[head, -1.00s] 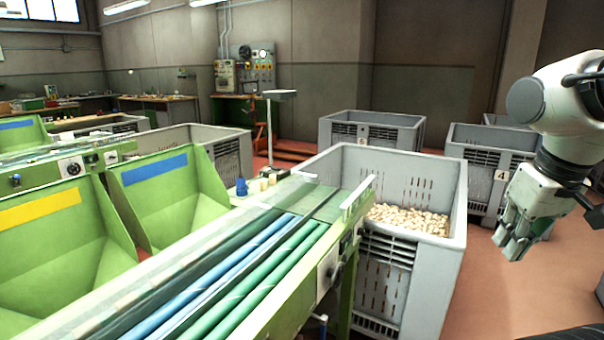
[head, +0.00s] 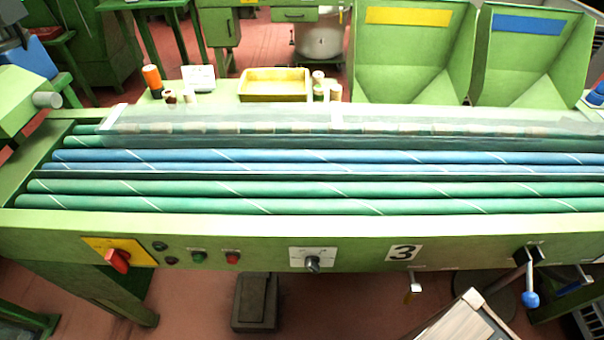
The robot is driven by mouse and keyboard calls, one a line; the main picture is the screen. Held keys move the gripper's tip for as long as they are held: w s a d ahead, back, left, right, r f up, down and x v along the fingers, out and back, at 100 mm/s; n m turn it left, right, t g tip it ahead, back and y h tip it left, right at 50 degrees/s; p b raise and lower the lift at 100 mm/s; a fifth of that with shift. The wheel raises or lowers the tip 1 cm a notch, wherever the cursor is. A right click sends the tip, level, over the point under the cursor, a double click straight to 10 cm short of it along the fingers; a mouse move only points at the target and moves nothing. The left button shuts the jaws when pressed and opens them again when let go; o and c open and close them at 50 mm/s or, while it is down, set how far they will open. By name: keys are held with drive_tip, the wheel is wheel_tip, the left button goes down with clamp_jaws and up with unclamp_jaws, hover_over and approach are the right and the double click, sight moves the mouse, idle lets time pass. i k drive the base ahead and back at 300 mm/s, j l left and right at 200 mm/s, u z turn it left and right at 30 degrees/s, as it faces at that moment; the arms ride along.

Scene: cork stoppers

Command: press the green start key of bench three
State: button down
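Bench three (head: 350,228) stands across the head view, a green machine with the number plate 3 (head: 404,252) on its front rail. The green start key (head: 199,256) is a small round button on that rail, left of centre. A red button (head: 233,257) sits just right of it, and dark buttons (head: 160,246) sit to its left. Nothing covers the green key. My gripper is not in view now.
A red rotary switch on a yellow plate (head: 118,260) and a selector dial (head: 312,263) share the rail. A blue-knobbed lever (head: 531,299) sticks out at right. A dark pedal box (head: 255,301) stands on the floor below. Green and blue rollers (head: 300,190) lie along the top.

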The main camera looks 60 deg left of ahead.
sight(199, 259)
drive_tip(key=k+j+u, duration=0.3)
drive_tip(key=k+j, duration=0.15)
drive_tip(key=k+j+u, duration=0.3)
drive_tip(key=k+j, duration=0.25)
drive_tip(key=k+j+u, duration=0.3)
drive_tip(key=j, duration=0.35)
drive_tip(key=k, duration=0.1)
